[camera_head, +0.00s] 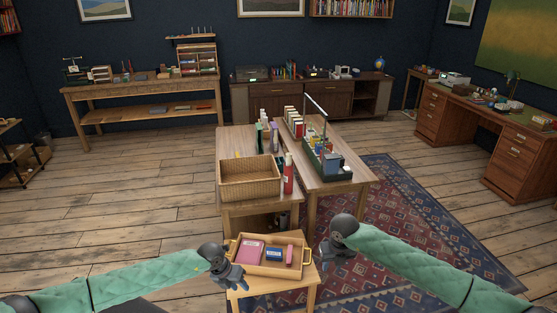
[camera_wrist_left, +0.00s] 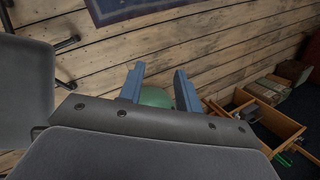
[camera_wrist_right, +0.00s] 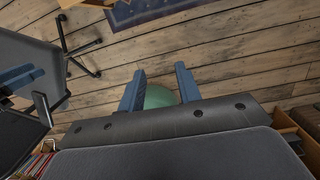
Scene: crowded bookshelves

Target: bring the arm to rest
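My left gripper (camera_head: 232,279) hangs at the left side of a small wooden stand in the head view. In the left wrist view its two blue fingers (camera_wrist_left: 158,76) are apart with nothing gripped between them. My right gripper (camera_head: 328,254) is at the right of the same stand. In the right wrist view its blue fingers (camera_wrist_right: 160,74) are also apart and empty. A round green shape shows behind the fingers in both wrist views; I cannot tell what it is. Both green-sleeved arms reach in low from the sides.
A wooden tray (camera_head: 266,269) with a pink book (camera_head: 249,251), a blue book (camera_head: 273,254) and a narrow pink item (camera_head: 289,254) lies between the grippers. Behind it, a wicker basket (camera_head: 250,180) and several books stand on tables.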

